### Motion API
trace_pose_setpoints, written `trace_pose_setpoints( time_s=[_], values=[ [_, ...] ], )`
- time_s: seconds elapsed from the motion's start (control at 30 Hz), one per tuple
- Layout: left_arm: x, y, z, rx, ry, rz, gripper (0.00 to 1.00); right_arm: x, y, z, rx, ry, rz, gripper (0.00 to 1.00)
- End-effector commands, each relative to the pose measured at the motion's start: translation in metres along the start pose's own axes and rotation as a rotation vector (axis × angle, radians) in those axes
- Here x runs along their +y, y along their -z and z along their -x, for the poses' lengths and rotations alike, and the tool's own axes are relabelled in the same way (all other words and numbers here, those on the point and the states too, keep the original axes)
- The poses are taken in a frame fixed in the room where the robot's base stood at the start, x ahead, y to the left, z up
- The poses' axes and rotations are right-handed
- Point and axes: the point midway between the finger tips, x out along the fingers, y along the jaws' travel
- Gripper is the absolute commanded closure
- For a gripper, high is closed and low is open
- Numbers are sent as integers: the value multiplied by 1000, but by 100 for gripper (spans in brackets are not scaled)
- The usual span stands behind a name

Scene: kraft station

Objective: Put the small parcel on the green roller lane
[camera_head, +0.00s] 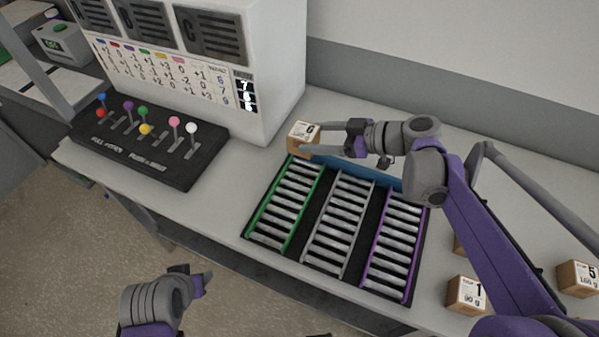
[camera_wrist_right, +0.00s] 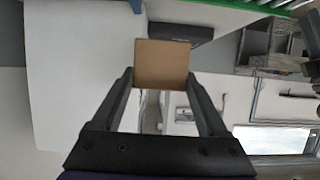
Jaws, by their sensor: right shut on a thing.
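A small brown parcel with a white label reading 6 (camera_head: 301,131) is in my right gripper (camera_head: 318,138). The parcel is by the far end of the green roller lane (camera_head: 285,203); I cannot tell whether it touches anything below. In the right wrist view the plain brown face of the parcel (camera_wrist_right: 162,63) sits between the two dark fingers (camera_wrist_right: 163,82). The rollers of the green lane look empty. My left gripper (camera_head: 192,280) is over the floor at the lower left, away from the table, and its jaw gap is unclear.
A grey lane (camera_head: 338,222) and a purple-edged lane (camera_head: 395,245) lie right of the green one, with a blue strip (camera_head: 362,170) behind. Parcels 1 (camera_head: 466,295) and 5 (camera_head: 577,278) stand at right; another is mostly hidden by my arm. A lever panel (camera_head: 150,150) and white cabinet (camera_head: 270,60) stand left.

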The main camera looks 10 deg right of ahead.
Motion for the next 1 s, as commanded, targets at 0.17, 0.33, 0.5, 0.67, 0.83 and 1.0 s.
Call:
trace_pose_setpoints(
  time_s=[0.17, 0.33, 0.5, 0.67, 0.83, 1.0],
  values=[
    [0, -5, -6, -3, 0, 0, 50, 0, -33, -14, 0, 0, 0, 84],
    [0, -6, -7, -4, 0, 0, 50, 0, -48, -20, 0, 0, 0, 84],
    [0, -8, -11, -5, 0, 0, 50, 0, -71, -30, 0, 0, 0, 84],
    [0, -9, -12, -6, 0, 0, 50, 0, -81, -34, 0, 0, 0, 84],
    [0, -9, -12, -6, 0, 0, 50, 0, -80, -34, 0, 0, 0, 84],
    [0, -10, -13, -6, 0, 0, 50, 0, -83, -34, 0, 0, 0, 20]
  ],
)
